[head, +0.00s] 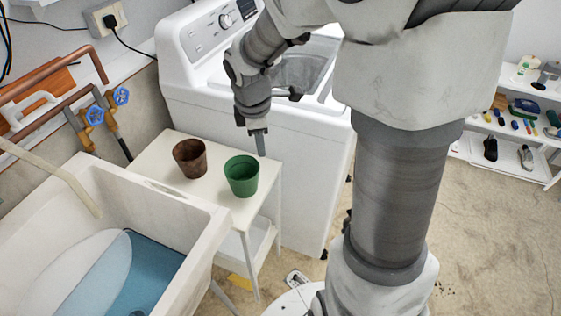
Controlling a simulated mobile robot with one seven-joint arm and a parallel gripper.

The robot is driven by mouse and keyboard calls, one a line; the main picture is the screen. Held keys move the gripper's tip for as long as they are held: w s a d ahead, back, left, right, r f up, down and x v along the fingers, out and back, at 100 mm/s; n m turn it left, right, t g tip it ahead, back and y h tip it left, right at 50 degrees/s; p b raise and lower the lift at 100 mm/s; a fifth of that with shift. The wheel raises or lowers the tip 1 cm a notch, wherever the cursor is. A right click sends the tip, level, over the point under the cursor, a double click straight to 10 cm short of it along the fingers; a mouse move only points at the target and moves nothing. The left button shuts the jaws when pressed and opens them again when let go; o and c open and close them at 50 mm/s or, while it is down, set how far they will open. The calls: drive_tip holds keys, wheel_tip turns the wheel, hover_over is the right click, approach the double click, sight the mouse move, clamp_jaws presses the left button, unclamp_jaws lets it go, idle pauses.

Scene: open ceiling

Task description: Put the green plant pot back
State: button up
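The green plant pot (241,177) stands upright on a small white side table (150,162), near its right front edge. A brown plant pot (189,160) stands upright beside it to the left, with a small gap between them. My gripper (261,152) points down just behind and to the right of the green pot's rim. Only a narrow grey finger part shows, so its opening is unclear. I cannot tell whether it touches the pot. Both pots look empty inside.
A white sink (196,238) with blue water adjoins the table at the left front. A white washing machine (304,160) with its lid open stands behind the table. A white shelf (530,160) with tools is at the far right. The floor at right is mostly clear.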

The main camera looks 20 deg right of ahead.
drive_tip(key=s+a+r+m+t, duration=0.1)
drive_tip(key=s+r+m, duration=0.5)
drive_tip(key=s, duration=0.3)
drive_tip(key=s+a+r+m+t+y+p, duration=0.1)
drive_tip(key=s+a+r+m+t, duration=0.1)
drive_tip(key=s+r+m, duration=0.5)
drive_tip(key=shift+s+r+m, duration=0.3)
drive_tip(key=shift+s+m, duration=0.7)
drive_tip(key=shift+s, duration=0.65)
